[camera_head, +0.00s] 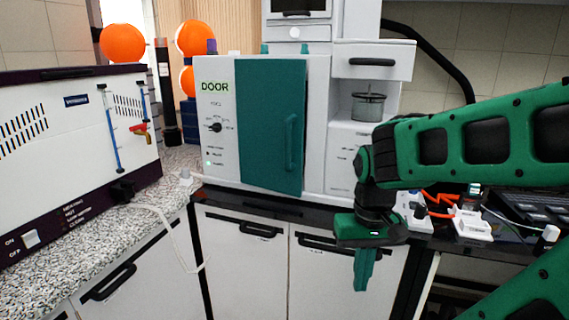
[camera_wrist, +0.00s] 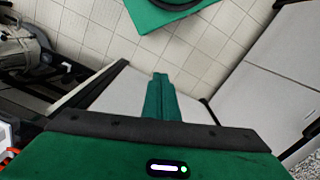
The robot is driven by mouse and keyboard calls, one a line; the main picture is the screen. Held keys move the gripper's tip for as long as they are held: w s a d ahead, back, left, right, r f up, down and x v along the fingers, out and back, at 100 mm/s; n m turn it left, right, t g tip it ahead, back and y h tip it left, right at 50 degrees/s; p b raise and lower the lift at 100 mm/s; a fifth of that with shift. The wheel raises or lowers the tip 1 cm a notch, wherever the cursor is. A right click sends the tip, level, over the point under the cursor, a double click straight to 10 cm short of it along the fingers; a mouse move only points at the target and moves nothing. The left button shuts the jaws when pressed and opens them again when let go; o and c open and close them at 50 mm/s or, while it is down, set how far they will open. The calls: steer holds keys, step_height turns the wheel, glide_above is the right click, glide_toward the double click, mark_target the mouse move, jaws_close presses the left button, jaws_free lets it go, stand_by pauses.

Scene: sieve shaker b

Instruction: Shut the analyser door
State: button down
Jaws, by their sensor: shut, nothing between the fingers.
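The analyser is a white cabinet (camera_head: 216,130) labelled DOOR on the black-edged bench. Its teal door (camera_head: 262,120) has a vertical teal handle (camera_head: 291,142) near its right edge. The door's lower right corner hangs lower than its lower left and stands out in front of the cabinet, so the door looks slightly ajar. The hinge is not visible. My gripper (camera_head: 362,284) is in front of the bench, to the right of the door and below it, apart from it and pointing down. In the wrist view the fingers (camera_wrist: 160,82) are together and empty; the door is not seen there.
A white instrument (camera_head: 70,150) with a red tap stands on the speckled counter at left. A white cable (camera_head: 165,222) hangs over that counter's edge. White cupboards are below the bench. A sieve unit (camera_head: 368,105) and small devices (camera_head: 470,224) are at right.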

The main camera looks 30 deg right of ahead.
mark_target(287, 158)
steer(key=w+d+r+m+h, duration=0.1)
steer(key=w+d+m+h, duration=0.25)
steer(key=w, duration=0.65)
steer(key=w+d+m+h, duration=0.25)
steer(key=w+h, duration=0.25)
steer(key=w, duration=0.4)
steer(key=w+a+r+m+t+h, duration=0.1)
steer(key=w+a+r+t+h, duration=0.25)
steer(key=w+a+r, duration=0.45)
steer(key=w+a+r+m+t+h, duration=0.15)
steer(key=w+a+r+h, duration=0.3)
steer(key=a, duration=0.45)
steer(key=shift+n+t+h, duration=0.25)
steer(key=shift+t+h, duration=0.1)
steer(key=shift+t, duration=0.05)
steer(key=x, duration=1.4)
steer(key=shift+w+f, duration=0.1)
steer(key=shift+w, duration=0.05)
steer(key=x, duration=0.3)
steer(key=shift+d, duration=0.6)
